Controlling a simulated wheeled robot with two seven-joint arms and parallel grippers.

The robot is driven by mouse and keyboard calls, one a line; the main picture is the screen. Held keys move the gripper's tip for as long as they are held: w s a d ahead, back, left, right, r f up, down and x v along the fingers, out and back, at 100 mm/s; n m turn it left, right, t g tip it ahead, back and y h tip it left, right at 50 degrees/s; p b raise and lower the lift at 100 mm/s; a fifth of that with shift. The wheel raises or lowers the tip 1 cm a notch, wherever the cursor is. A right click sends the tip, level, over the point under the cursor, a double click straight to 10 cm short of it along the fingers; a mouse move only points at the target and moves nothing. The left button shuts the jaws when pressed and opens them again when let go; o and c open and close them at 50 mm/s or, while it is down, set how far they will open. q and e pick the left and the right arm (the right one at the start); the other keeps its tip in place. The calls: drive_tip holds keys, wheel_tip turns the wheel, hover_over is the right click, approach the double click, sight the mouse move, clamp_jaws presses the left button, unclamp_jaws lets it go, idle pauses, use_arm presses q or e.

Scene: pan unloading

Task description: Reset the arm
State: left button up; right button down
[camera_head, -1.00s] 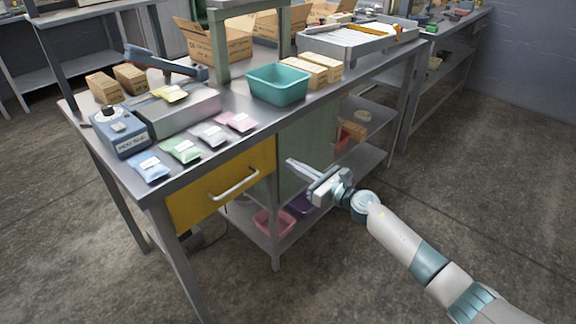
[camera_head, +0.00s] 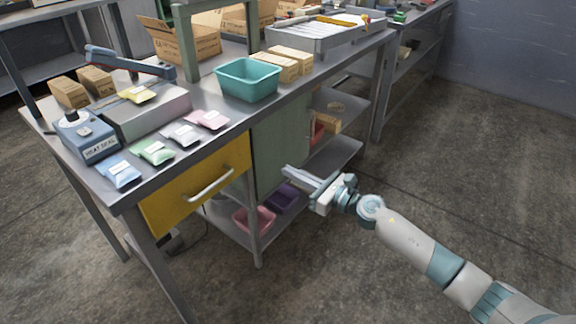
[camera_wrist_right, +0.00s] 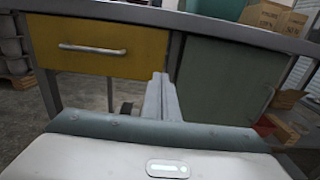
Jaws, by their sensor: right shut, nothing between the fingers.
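My right gripper (camera_head: 287,172) is shut and empty. It hangs in the air in front of the workbench's green side panel (camera_head: 280,140), below the level of the tabletop and to the right of the yellow drawer (camera_head: 196,182). In the right wrist view its closed fingers (camera_wrist_right: 162,80) point toward the bench, between the yellow drawer (camera_wrist_right: 100,48) and the green panel (camera_wrist_right: 225,80). My left gripper is not in view.
The bench top holds a teal bin (camera_head: 248,78), several coloured packets (camera_head: 152,152), a heat sealer (camera_head: 88,138), cardboard boxes (camera_head: 290,62) and a grey tray (camera_head: 325,36). Lower shelves hold a pink bin (camera_head: 254,219) and a purple bin (camera_head: 283,199). The floor at right is clear.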

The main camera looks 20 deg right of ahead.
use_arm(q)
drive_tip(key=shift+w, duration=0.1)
